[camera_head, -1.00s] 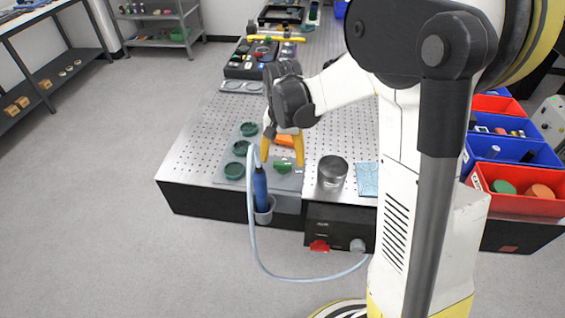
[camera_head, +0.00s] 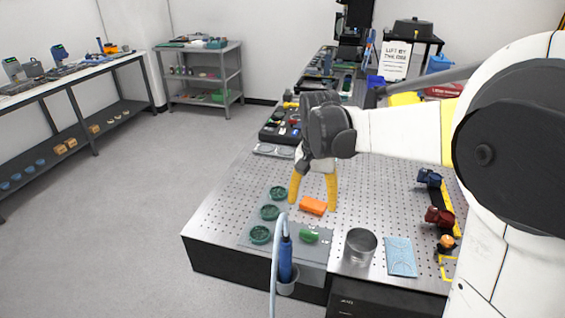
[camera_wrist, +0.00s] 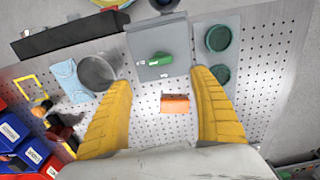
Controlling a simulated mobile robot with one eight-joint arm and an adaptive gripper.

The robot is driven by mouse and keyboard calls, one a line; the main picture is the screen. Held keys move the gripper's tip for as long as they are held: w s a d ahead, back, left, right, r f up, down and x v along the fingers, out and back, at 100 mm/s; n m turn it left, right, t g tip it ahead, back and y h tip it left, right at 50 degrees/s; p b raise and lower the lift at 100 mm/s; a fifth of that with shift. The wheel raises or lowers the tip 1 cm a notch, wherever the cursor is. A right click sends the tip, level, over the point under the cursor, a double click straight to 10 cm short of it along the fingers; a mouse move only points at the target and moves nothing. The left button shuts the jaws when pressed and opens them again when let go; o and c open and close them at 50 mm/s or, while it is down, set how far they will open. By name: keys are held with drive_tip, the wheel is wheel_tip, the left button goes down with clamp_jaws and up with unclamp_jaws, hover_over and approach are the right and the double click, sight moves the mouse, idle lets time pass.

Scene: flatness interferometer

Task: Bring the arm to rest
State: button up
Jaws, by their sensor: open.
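My gripper (camera_head: 314,188) hangs over the perforated metal table (camera_head: 225,215), its yellow fingers spread apart with nothing between them. In the wrist view my gripper (camera_wrist: 164,115) shows both fingers wide apart. An orange block (camera_head: 313,205) lies on the table just below and beyond the fingertips. It also shows between the fingers in the wrist view (camera_wrist: 175,104), apart from both. My arm reaches in from the right of the head view.
A metal cup (camera_head: 360,246), a blue cloth (camera_head: 401,257) and a blue tool in a holder (camera_head: 286,262) stand near the front edge. Dark red and blue mounts (camera_head: 438,217) stand at right.

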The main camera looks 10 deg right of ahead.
drive_tip(key=s+a+r+n+t+b, duration=0.1)
drive_tip(key=s+n+t, duration=0.5)
drive_tip(key=s, duration=1.1)
drive_tip(key=shift+a+r+t, duration=0.5)
drive_tip(key=shift+a+t, duration=0.1)
drive_tip(key=shift+a, duration=0.4)
drive_tip(key=shift+o, duration=0.4)
drive_tip(key=shift+s, duration=0.2)
